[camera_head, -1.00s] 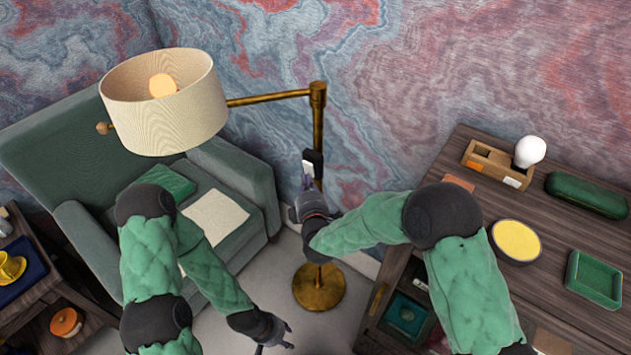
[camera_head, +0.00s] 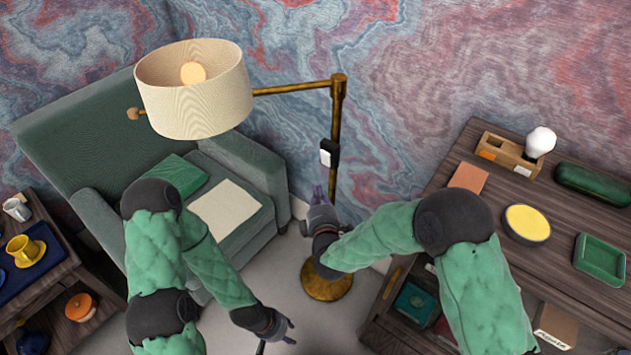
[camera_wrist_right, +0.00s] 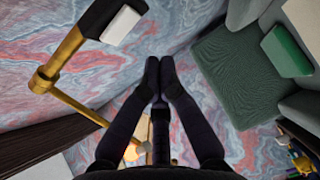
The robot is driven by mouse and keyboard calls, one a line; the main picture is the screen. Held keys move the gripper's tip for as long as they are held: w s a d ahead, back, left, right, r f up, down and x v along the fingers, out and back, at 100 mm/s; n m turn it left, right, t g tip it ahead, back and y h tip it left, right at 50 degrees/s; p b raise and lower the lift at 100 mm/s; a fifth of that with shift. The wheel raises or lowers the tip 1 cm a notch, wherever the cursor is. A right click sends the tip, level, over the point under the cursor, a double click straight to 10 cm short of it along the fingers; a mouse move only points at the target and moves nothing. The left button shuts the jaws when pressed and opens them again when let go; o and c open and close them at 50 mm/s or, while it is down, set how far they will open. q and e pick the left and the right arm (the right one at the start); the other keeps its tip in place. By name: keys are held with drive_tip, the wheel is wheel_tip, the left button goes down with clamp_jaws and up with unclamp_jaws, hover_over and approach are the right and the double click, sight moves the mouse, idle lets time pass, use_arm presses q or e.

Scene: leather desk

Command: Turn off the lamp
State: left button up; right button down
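The floor lamp has a cream shade (camera_head: 205,105) with a warm glowing bulb (camera_head: 193,73) inside, a brass pole (camera_head: 335,120) and a round brass base (camera_head: 326,284). A black box with a white switch (camera_head: 326,157) is on the pole; it also shows large at the upper left of the right wrist view (camera_wrist_right: 123,24). My right gripper (camera_head: 317,192) is below the switch and apart from it in the picture. Its fingertips are together and empty in the right wrist view (camera_wrist_right: 159,75). My left gripper (camera_head: 280,338) hangs low over the floor, fingers spread, empty.
A green armchair (camera_head: 75,135) stands behind my left arm. A side table with cups (camera_head: 25,250) is at the left.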

use_arm(q)
drive_tip(key=shift+r+p, duration=0.55)
drive_tip(key=shift+r, duration=0.15)
use_arm(e)
drive_tip(key=shift+s+d+f, duration=0.15)
drive_tip(key=shift+s+d, duration=0.05)
drive_tip(key=shift+s, duration=1.1)
drive_tip(key=shift+s+d+f, duration=0.1)
drive_tip(key=shift+s+d, duration=0.1)
drive_tip(key=shift+s, duration=1.1)
use_arm(q)
drive_tip(key=shift+s, duration=0.1)
use_arm(e)
drive_tip(key=shift+f, duration=0.1)
